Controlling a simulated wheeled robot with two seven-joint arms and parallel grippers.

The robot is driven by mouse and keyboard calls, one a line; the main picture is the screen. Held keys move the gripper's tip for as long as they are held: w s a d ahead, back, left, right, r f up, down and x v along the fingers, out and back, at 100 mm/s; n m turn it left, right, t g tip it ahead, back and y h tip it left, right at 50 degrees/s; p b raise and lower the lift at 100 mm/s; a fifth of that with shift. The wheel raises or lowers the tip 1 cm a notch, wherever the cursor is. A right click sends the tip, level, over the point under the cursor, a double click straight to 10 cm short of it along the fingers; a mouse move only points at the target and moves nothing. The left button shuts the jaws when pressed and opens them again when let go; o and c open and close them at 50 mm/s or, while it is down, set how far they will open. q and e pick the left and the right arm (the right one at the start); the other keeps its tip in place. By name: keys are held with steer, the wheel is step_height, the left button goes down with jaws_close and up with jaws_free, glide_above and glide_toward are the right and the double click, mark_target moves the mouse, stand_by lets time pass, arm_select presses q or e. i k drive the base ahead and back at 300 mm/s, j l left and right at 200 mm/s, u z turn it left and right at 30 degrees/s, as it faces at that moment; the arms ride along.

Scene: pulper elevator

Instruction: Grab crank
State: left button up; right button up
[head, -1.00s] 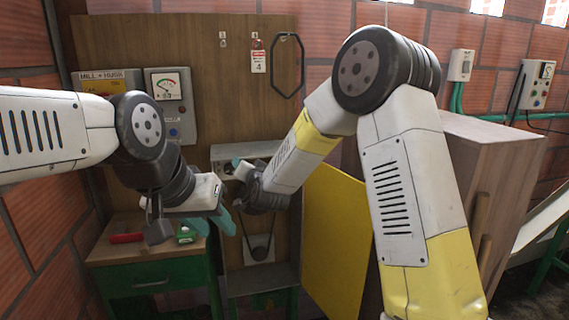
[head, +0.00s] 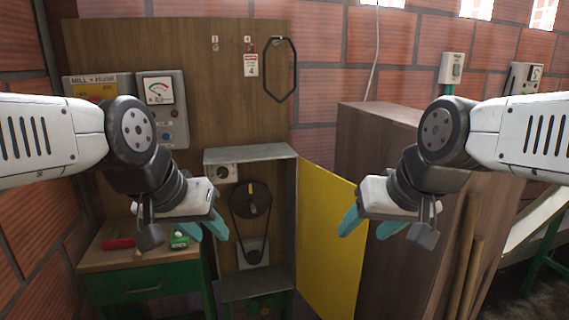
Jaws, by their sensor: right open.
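No part is plainly recognisable as a crank. An open grey cabinet (head: 290,222) shows a dark pulley (head: 238,200) with a belt running down to a lower shaft; a small yellowish mark is on the pulley. A red-handled item (head: 118,243) lies on the small bench at left; I cannot tell what it is. My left gripper (head: 205,232) is open and empty, in front of the bench and left of the pulley. My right gripper (head: 369,226) is open and empty, in front of the yellow door, right of the cabinet. Neither touches the pulley.
The yellow door (head: 332,240) stands open to the right of the cabinet. A brown wooden box (head: 375,130) is behind my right arm. The bench (head: 140,262) also holds a green item (head: 179,240). A black belt loop (head: 281,70) hangs on the wooden panel.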

mark_target(109, 242)
steer(key=u, duration=1.4)
steer(key=i+l+u, duration=0.35)
steer(key=i+l, duration=0.35)
steer(key=i, duration=0.15)
